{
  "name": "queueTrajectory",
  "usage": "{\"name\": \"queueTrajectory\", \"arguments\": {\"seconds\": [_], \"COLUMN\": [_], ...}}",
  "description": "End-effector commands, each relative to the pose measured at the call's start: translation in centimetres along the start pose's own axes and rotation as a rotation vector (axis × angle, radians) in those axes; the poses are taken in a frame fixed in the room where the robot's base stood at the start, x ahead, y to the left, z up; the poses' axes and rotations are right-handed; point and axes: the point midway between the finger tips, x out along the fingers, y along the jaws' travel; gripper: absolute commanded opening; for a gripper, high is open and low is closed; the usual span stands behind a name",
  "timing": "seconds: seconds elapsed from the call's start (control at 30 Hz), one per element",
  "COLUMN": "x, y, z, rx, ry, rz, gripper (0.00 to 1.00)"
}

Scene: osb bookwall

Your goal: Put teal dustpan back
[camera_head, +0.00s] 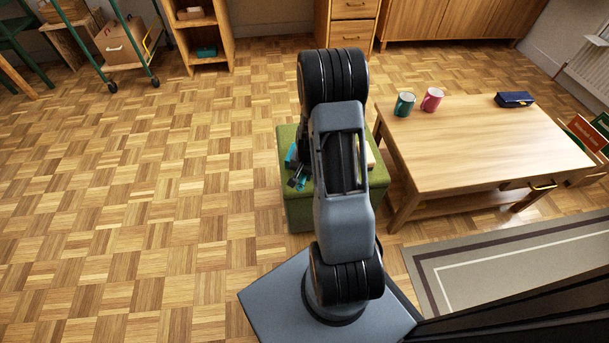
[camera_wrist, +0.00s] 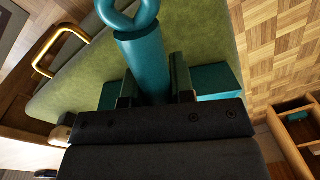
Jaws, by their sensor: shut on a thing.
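The teal dustpan (camera_wrist: 143,52) shows in the wrist view with its looped handle end at the top and parts of its wider pan on both sides of the fingers. My gripper (camera_wrist: 156,88) is shut on the dustpan's handle, one dark finger on each side. Behind it is the green ottoman (camera_wrist: 75,85). In the head view the ottoman (camera_head: 300,208) stands in front of my base, and a bit of the dustpan (camera_head: 290,156) shows left of my arm beside my gripper (camera_head: 297,180). My arm hides the rest. I cannot tell whether the dustpan touches the ottoman.
A wooden table (camera_head: 470,150) with two mugs and a dark blue case (camera_head: 514,99) stands close on the right. An open wooden shelf (camera_head: 211,68) with a teal item is at the back. A green-framed cart (camera_head: 125,45) stands back left. The left parquet floor is clear.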

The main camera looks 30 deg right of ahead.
Motion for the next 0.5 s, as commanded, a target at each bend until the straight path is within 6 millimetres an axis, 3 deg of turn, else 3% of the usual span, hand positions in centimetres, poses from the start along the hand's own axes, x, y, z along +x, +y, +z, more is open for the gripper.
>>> {"name": "queueTrajectory", "arguments": {"seconds": [0.23, 0.27, 0.5], "x": [0.15, 0.18, 0.08], "y": [0.01, 0.02, 0.01], "z": [-0.02, 0.0, 0.0], "rx": [0.0, 0.0, 0.0], "ry": [0.001, 0.0, 0.0], "rz": [0.0, 0.0, 0.0], "gripper": [0.0, 0.24, 0.47]}}
